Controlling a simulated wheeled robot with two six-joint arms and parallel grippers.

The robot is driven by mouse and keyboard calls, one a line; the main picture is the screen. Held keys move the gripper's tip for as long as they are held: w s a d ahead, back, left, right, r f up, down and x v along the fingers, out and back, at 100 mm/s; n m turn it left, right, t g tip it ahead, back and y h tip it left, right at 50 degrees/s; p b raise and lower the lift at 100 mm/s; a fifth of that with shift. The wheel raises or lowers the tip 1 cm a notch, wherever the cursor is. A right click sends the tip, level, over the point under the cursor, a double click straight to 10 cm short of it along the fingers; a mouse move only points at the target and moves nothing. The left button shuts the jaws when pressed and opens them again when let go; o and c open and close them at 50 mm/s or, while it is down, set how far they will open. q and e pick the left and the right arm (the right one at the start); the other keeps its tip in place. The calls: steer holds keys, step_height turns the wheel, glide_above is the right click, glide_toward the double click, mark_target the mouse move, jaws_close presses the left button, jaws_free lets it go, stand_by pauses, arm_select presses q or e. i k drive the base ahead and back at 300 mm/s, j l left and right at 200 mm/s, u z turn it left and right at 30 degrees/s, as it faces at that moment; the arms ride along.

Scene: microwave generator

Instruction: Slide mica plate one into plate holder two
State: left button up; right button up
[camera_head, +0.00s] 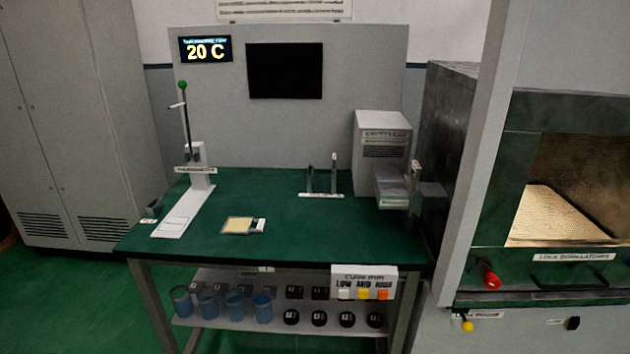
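A small flat yellowish plate (238,225), which may be a mica plate, lies on the green table top (280,245) left of its middle. A small white label is beside it; its number is too small to read. A stand with two thin upright posts (322,180) is at the back of the table, with a white label strip at its foot. It may be a plate holder, but I cannot read its label. Neither of my grippers shows in the view.
A thermometer stand (198,172) is at the table's left and a grey-white boxed device (383,140) at its right. A shelf below holds several blue cups (235,305) and dark round pieces. The table's front middle is clear. An open oven (570,180) is at far right.

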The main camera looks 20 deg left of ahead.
mark_target(415, 178)
steer(key=i+j+u, duration=0.15)
steer(key=i+j, duration=0.15)
steer(key=j, duration=0.25)
steer(key=i+j+u, duration=0.2)
steer(key=i+j, duration=0.15)
steer(key=j, duration=0.15)
